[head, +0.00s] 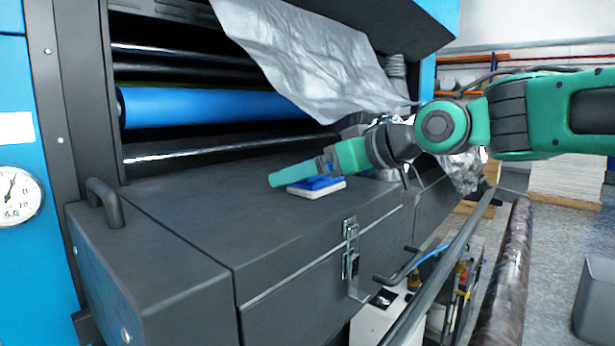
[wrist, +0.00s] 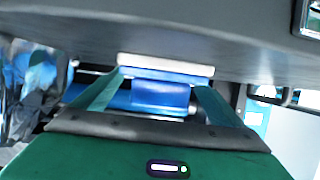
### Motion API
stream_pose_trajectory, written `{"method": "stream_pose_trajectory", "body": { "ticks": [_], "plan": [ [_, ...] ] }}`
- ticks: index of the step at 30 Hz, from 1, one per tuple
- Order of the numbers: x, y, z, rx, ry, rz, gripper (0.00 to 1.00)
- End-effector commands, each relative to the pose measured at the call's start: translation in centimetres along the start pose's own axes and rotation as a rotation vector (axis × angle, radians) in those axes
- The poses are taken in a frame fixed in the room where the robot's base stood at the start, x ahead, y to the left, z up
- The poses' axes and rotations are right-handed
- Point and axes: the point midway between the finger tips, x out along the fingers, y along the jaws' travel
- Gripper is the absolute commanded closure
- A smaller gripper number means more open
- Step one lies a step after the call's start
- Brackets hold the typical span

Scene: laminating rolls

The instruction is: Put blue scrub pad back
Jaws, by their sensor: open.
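The blue scrub pad (head: 318,183) lies flat on the dark grey box lid, its white layer down and its blue part up. In the wrist view the pad (wrist: 160,94) shows between my two green fingers, with the white layer against the lid. My gripper (head: 290,176) is open, reaching in low from the right over the pad. One finger lies on each side of the blue part; small gaps seem to show, and I cannot tell if either finger touches it. In the head view the near finger and gripper body hide part of the pad.
The grey box lid (head: 190,215) is clear left of the pad. A blue roller (head: 210,106) and a hanging silver sheet (head: 300,55) are behind and above. A metal latch (head: 350,250) is on the box front, and a black handle (head: 104,202) is at left.

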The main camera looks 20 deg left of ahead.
Motion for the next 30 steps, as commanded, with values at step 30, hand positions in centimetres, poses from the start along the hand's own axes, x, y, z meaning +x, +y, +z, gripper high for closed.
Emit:
{"method": "stream_pose_trajectory", "body": {
  "ticks": [30],
  "plan": [
    [-11.0,0.0,0.0,0.001,-0.001,0.0,0.08]
  ]
}}
